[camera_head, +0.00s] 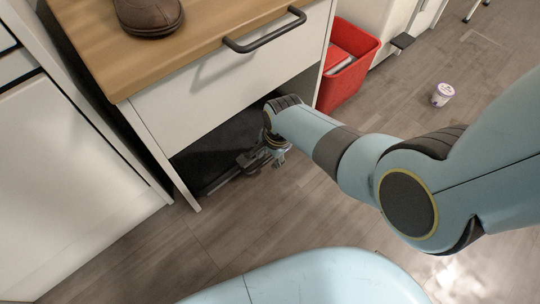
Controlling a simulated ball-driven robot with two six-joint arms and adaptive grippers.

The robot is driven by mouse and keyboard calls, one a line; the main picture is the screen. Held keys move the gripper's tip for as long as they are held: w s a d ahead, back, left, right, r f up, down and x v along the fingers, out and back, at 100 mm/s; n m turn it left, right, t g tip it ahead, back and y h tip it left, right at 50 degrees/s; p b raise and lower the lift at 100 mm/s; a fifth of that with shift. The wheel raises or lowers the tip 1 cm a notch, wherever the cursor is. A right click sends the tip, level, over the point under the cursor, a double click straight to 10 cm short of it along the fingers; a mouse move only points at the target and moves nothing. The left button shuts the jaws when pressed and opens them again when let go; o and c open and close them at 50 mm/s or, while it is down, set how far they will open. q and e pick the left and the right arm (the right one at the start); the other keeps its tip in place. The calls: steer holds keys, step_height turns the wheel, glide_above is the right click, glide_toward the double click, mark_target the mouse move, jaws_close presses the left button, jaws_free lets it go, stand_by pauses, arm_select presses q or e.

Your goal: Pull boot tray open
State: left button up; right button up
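The boot tray (205,156) looks like a dark, flat piece low in the opening beneath the white drawer front of a wood-topped cabinet. Part of it is hidden in shadow and behind my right arm. My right gripper (240,170) is down at the front of this opening, by the tray's front edge. Its fingers are small and dark against the tray, so I cannot tell whether they are open, shut or touching it. My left gripper is not in view.
The drawer front has a dark bar handle (265,31) above my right wrist. A brown boot (148,16) stands on the wooden top (205,30). A red bin (345,82) is right of the cabinet.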

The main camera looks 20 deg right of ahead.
stand_by(0.3)
jaws_close()
stand_by(0.3)
